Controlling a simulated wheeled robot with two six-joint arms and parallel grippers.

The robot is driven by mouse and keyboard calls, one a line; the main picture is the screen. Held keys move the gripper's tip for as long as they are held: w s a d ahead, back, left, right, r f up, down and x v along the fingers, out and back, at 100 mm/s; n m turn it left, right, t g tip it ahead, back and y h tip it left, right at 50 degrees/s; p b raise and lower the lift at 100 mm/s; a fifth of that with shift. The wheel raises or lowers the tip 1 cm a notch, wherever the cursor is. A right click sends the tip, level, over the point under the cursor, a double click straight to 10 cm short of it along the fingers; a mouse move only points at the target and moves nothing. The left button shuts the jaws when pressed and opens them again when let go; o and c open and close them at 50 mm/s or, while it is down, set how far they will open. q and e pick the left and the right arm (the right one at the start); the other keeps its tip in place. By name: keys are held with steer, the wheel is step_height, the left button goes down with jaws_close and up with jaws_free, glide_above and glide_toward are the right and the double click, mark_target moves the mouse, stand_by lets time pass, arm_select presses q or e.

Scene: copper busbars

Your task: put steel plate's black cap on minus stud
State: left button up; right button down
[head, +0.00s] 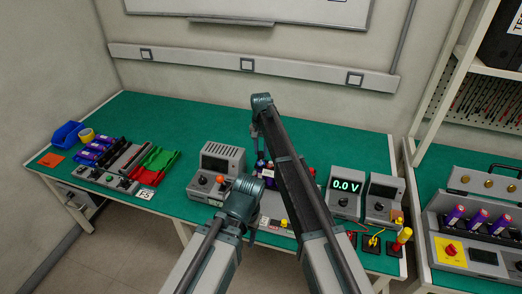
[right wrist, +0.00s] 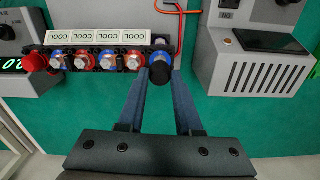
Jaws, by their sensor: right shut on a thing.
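My right gripper (right wrist: 159,76) is shut on a black cap (right wrist: 160,72) in the right wrist view. The cap is between the fingertips, over the right end of a row of studs with red and blue rings (right wrist: 108,60). The cap hides what is under it, so I cannot tell whether it sits on the end stud or just above it. A red cap (right wrist: 35,62) is at the row's left end. In the head view my right arm hides most of the row. My left gripper is not visible behind its own arm. I cannot make out the steel plate.
White labels (right wrist: 96,41) stand behind the studs. Grey instruments flank the row, one at right (right wrist: 262,62). In the head view a meter (head: 345,190) reads 0.0 V. Green and red trays (head: 157,160) lie at left on the green bench (head: 180,120), whose back is clear.

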mark_target(261, 152)
steer(key=shift+f+b, duration=1.5)
steer(key=shift+f, duration=0.1)
steer(key=shift+f, duration=0.25)
steer(key=c, duration=0.5)
jaws_free()
steer(key=shift+r, duration=0.1)
step_height(261, 152, up, 6)
steer(key=p, duration=0.5)
steer(key=shift+p, duration=0.4)
